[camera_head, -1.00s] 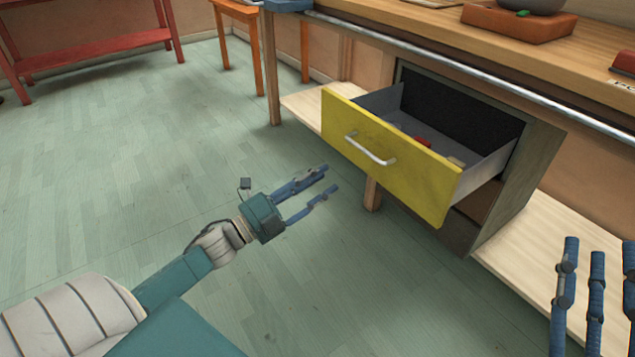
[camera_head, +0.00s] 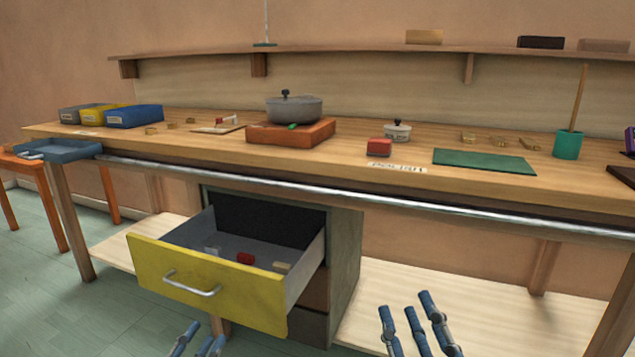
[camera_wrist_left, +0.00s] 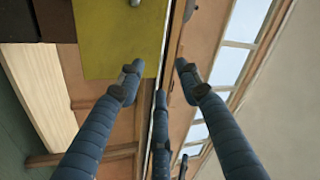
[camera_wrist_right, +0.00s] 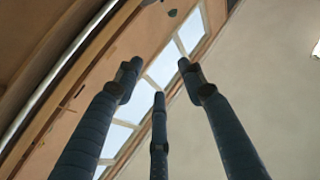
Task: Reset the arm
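My left gripper (camera_head: 198,342) shows only its fingertips at the bottom edge of the head view, in front of the drawer. Its blue fingers are spread and empty in the left wrist view (camera_wrist_left: 158,80), with the yellow drawer front beyond them. My right gripper (camera_head: 412,312) points up at the bottom of the head view, right of the drawer cabinet. Its fingers are spread and empty in the right wrist view (camera_wrist_right: 156,82), facing wall and windows. Both arms are largely hidden in the head view.
The yellow drawer (camera_head: 205,287) stands pulled out under the workbench, with a red block (camera_head: 245,258) and other small items inside. A metal rail (camera_head: 330,194) runs along the bench (camera_head: 360,180). On top are a pot (camera_head: 294,108), bins and small blocks.

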